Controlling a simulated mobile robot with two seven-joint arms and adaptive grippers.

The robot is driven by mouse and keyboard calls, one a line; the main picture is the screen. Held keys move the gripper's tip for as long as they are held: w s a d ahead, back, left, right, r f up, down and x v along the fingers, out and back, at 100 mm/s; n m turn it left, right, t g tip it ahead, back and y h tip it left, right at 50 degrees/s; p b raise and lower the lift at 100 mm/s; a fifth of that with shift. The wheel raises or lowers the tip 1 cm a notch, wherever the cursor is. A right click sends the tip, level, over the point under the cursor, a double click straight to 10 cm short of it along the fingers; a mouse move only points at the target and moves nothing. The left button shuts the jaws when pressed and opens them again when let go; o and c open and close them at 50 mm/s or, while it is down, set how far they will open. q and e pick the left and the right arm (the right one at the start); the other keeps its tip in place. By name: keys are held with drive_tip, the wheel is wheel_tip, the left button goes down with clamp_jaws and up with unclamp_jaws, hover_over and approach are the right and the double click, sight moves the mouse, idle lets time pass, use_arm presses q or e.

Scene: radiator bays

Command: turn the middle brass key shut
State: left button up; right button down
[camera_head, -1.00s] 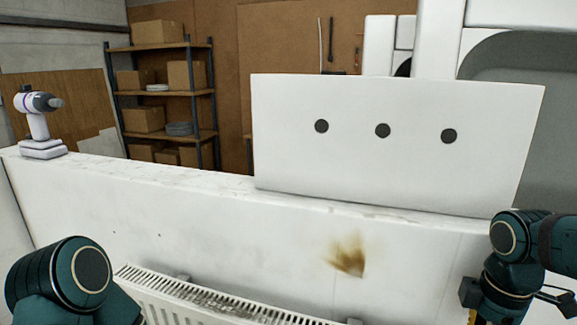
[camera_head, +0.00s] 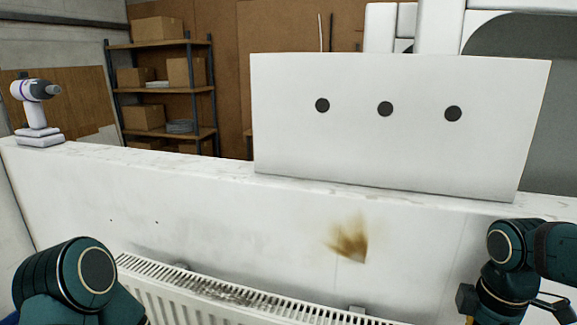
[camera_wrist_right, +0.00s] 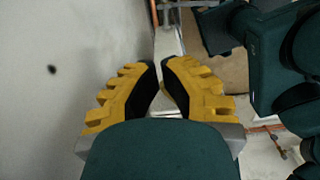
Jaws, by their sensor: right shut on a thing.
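My right gripper (camera_wrist_right: 161,85) shows in the right wrist view, with yellow ribbed fingers and black pads. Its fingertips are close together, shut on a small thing. Only a small yellowish bit of that thing shows between the pads; I cannot tell from this whether it is the middle brass key. No brass key shows clearly in the head view. A white radiator (camera_head: 150,290) with a slotted top hangs low on the near side of the white wall. My left gripper is out of view; only a part of my left arm shows at lower left.
A white panel (camera_head: 385,160) with three dark dots stands on the white wall (camera_head: 200,205). The wall has a brown stain (camera_head: 350,240). A cordless drill (camera_head: 36,105) stands on the wall's left end. Shelves with boxes (camera_head: 158,30) stand behind. Copper-coloured pipe (camera_wrist_right: 268,128) shows at right in the wrist view.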

drive_tip(key=shift+a, duration=0.45)
idle(0.6)
drive_tip(key=shift+s+p, duration=0.25)
drive_tip(key=shift+p, duration=0.15)
wheel_tip(320, 180, up, 6)
drive_tip(key=p, duration=0.5)
drive_tip(key=shift+s+d+p, duration=0.2)
drive_tip(key=shift+d+p, duration=0.15)
drive_tip(key=shift+s, duration=0.1)
idle(0.3)
